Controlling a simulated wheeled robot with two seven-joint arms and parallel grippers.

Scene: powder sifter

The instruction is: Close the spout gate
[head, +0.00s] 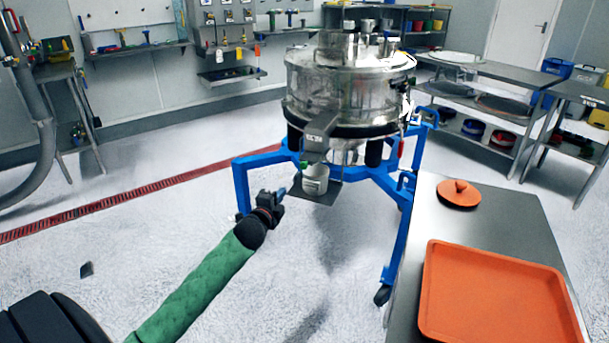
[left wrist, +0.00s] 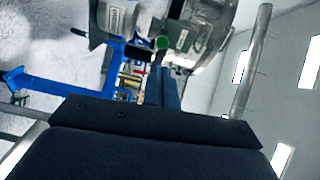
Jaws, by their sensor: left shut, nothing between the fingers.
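The steel powder sifter (head: 345,75) stands in the middle of the head view on a blue frame. My left gripper (head: 284,190) is shut and empty, just left of the container and below the spout. A small blue part shows at its tip; I cannot tell what it is. The left wrist view shows the sifter's underside (left wrist: 185,22) and blue frame. My right gripper is out of view.
A steel table (head: 505,228) at the right holds an orange tray (head: 490,290) and an orange lid (head: 459,193). The blue frame leg (head: 398,235) stands between my left arm and that table. Shelves line the back. The floor at the left is mostly clear.

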